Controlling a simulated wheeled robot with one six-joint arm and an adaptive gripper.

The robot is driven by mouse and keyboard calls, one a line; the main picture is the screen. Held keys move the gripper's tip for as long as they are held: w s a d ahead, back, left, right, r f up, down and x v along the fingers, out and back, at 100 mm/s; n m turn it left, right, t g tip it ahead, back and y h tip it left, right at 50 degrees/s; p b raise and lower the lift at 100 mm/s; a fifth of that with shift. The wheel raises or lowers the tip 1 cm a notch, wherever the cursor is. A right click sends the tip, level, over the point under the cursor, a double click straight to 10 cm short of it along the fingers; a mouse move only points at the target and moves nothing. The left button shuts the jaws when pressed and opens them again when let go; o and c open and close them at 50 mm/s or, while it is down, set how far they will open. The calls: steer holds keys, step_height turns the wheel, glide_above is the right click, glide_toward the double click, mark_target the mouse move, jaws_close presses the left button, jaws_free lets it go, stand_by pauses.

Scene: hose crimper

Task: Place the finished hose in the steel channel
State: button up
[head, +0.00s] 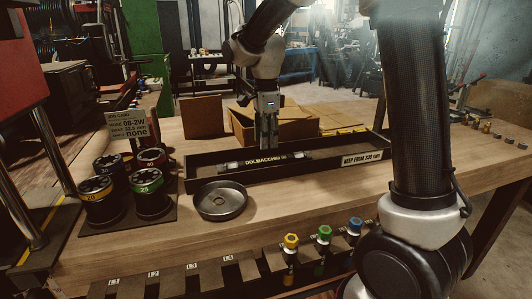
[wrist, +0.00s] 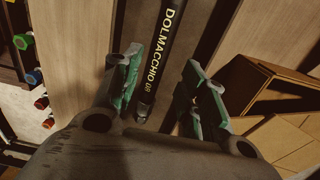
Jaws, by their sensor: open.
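The finished hose (head: 290,157), black with yellow lettering and metal end fittings, lies lengthwise inside the long dark steel channel (head: 318,166) on the bench. In the wrist view the hose (wrist: 171,45) runs away from me between the fingers, its near metal fitting partly in shadow. My gripper (head: 268,147) points down just above the hose near its middle. In the wrist view the green-padded fingers (wrist: 162,58) stand apart, with a gap on both sides of the hose. Whether the fingertips are below the channel rim is hard to tell.
A round metal dish (head: 220,202) stands in front of the channel. A rack of dark dies with coloured rings (head: 148,187) is at left. Open cardboard boxes (head: 205,118) sit behind the channel. Coloured-cap fittings (head: 324,233) line the front edge. The bench right of the channel is mostly clear.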

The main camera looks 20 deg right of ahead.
step_height(320, 180, up, 5)
steer(key=s+d+r+n+t, duration=0.2)
steer(key=s+d+r+n, duration=0.3)
steer(key=s+d+n, duration=0.55)
steer(key=s+d+f+n+t, duration=0.1)
steer(key=s+d+n, duration=0.1)
steer(key=s, duration=0.6)
steer(key=s+d+f+n+t, duration=0.1)
steer(key=s+d+f+n, duration=0.1)
steer(key=s+n, duration=0.3)
steer(key=s, duration=0.3)
steer(key=shift+d, duration=0.2)
steer(key=shift+r+n, duration=0.1)
steer(key=shift+n, duration=0.15)
